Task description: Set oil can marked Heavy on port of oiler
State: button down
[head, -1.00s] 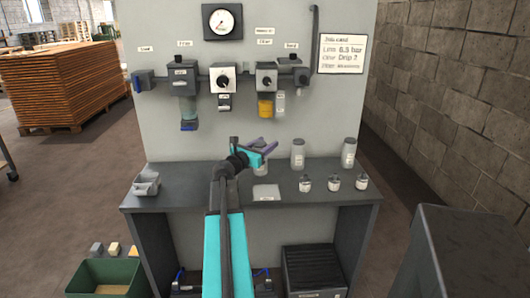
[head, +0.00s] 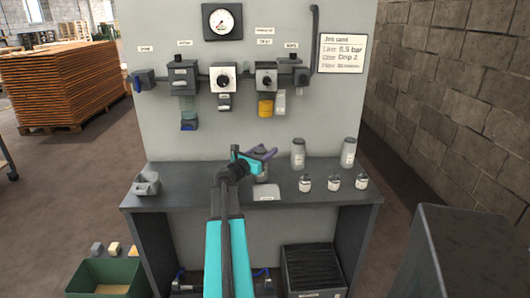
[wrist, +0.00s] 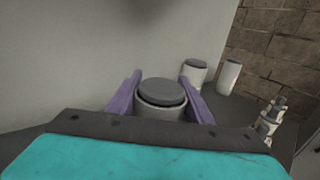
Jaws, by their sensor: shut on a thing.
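My gripper (head: 262,154) is low over the back of the bench, its purple fingers shut on a grey can with a dark round lid (wrist: 161,93). In the head view the can (head: 261,171) is upright and partly hidden by the fingers; I cannot tell whether its base touches the bench. Its label is not readable. Two similar pale cans (head: 298,155) (head: 348,153) stand to its right. A unit with a yellow bowl (head: 265,104) hangs on the panel's pipe, above my gripper; it looks like the oiler. Its port is not clear.
The bench (head: 170,190) holds several small labelled bottles (head: 334,183), a pale plate (head: 267,191) and a grey holder (head: 146,184). Above are a filter (head: 186,105), a knobbed box (head: 222,78), a gauge (head: 222,21) and a job card (head: 341,54). Space between panel units and bench is open.

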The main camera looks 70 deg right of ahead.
jog(key=shift+f, duration=0.1)
jog(key=c, duration=0.9)
grip_release()
jog(key=shift+r, duration=0.2)
jog(key=v, duration=1.2)
jog(key=shift+b, duration=0.35)
